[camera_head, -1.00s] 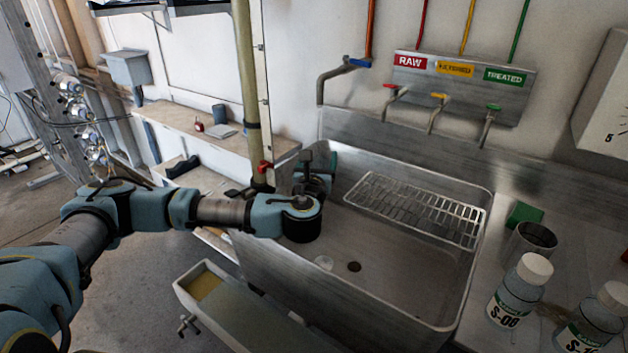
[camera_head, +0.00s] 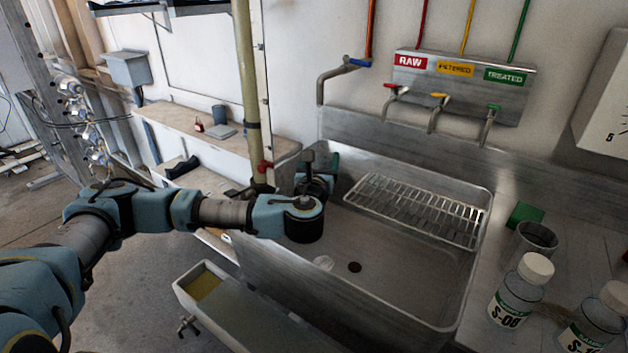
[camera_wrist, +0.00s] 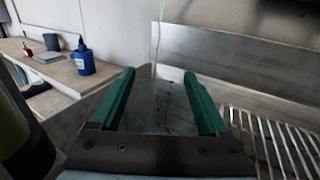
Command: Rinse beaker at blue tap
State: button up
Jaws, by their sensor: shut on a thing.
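The blue tap (camera_head: 358,63) is on the wall above the sink's left end, with a blue handle and a grey spout bending down. My gripper is over the left part of the sink, below and near that spout, and mostly hidden behind my wrist in the head view. In the wrist view the green fingers of my gripper (camera_wrist: 158,76) are closed on a clear beaker (camera_wrist: 160,108) between them. A thin clear stream (camera_wrist: 156,42), apparently water, comes down from above toward the beaker. The beaker's contents are hard to make out.
The steel sink (camera_head: 405,290) has a wire rack (camera_head: 415,210) across its back right. Red, yellow and green taps stand right of the blue one. Labelled bottles (camera_head: 518,292) and a metal cup (camera_head: 535,240) stand on the right counter. A shelf (camera_head: 185,125) is at left.

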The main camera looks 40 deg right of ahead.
jog(key=w+v, duration=0.1)
jog(key=v, duration=0.7)
jog(key=shift+a, duration=0.4)
dwell(0.9)
dwell(0.5)
jog(key=s+a+r+p, duration=0.2)
jog(key=a+r+p, duration=0.1)
jog(key=a+r, duration=0.1)
jog(key=shift+s, duration=0.35)
jog(key=shift+a, duration=0.1)
dwell(0.5)
jog(key=w+d+f+b, duration=0.2)
jog(key=w+d+f, duration=0.1)
jog(key=d+f, duration=0.1)
jog(key=shift+w+d+b, duration=0.15)
jog(key=shift+d+b, duration=0.25)
jog(key=shift+d, duration=0.2)
